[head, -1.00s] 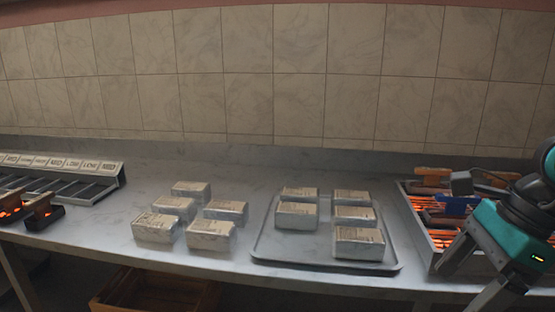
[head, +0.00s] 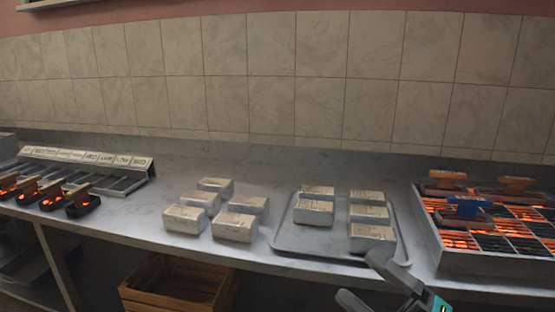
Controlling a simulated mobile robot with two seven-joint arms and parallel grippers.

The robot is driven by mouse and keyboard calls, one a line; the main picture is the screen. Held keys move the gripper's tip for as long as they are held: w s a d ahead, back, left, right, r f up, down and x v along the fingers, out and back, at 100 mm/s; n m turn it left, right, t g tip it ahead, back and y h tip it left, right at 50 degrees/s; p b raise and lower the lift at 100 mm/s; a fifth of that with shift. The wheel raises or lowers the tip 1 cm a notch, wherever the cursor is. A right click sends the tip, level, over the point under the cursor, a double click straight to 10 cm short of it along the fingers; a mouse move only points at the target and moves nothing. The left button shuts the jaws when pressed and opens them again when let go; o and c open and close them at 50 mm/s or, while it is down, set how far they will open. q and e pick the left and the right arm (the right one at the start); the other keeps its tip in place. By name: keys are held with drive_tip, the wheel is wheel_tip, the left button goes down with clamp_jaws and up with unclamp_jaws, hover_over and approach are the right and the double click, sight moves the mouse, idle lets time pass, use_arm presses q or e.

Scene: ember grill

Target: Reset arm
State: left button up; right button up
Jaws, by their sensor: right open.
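My right gripper (head: 368,280) is low in the head view, in front of the tray's front right corner. Its two grey fingers are spread apart, and I see nothing between them. Part of its teal body shows at the bottom edge. My left gripper is not in the picture.
A metal tray (head: 284,240) holds several wrapped blocks, with more blocks (head: 234,227) on the counter to its left. A glowing grill (head: 437,240) with coloured-handled tools stands at right. A labelled rack (head: 122,184) is at left. A wooden crate (head: 172,292) sits below.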

drive_tip(key=d+f+m+t+h, duration=0.3)
drive_tip(key=d+f+m+h, duration=0.1)
drive_tip(key=f+m+h, duration=0.75)
drive_tip(key=s+f+m+g+h, duration=0.1)
drive_tip(key=s+f+m+g, duration=0.2)
drive_tip(key=s+f+m, duration=0.2)
drive_tip(key=s+f+m+g+h+p, duration=0.1)
drive_tip(key=s+f+m+g+h, duration=0.1)
drive_tip(key=s+f+m, duration=0.4)
wheel_tip(320, 180, down, 6)
drive_tip(key=shift+s+r+m+g, duration=0.15)
drive_tip(key=shift+s+m+g, duration=0.05)
drive_tip(key=shift+m+g, duration=0.45)
drive_tip(key=shift+d, duration=0.1)
